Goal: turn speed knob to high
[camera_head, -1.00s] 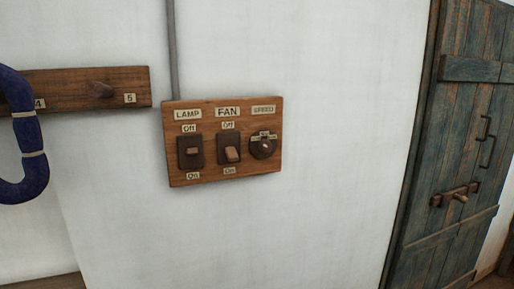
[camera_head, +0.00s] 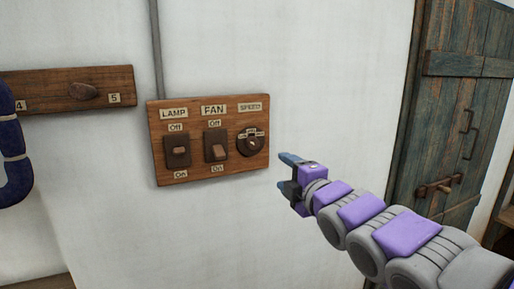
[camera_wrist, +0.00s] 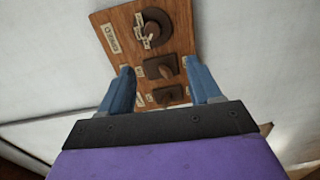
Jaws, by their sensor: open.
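The speed knob (camera_head: 252,143) is a round dark brown dial under the SPEED label (camera_head: 250,107), at the right end of a wooden switch panel (camera_head: 205,187) on the white wall. It also shows in the wrist view (camera_wrist: 154,28), near the top of the panel. Its exact setting is too small to read. My gripper (camera_head: 283,172) is to the right of the panel and slightly lower than the knob, apart from it. In the wrist view its two blue fingers (camera_wrist: 161,84) are spread with nothing between them that they touch.
The panel also carries a LAMP switch (camera_head: 178,151) and a FAN switch (camera_head: 216,146), left of the knob. A peg rail (camera_head: 50,92) with a dark blue coil (camera_head: 15,165) is at the left. A weathered wooden door (camera_head: 440,130) is at the right. The wall between is bare.

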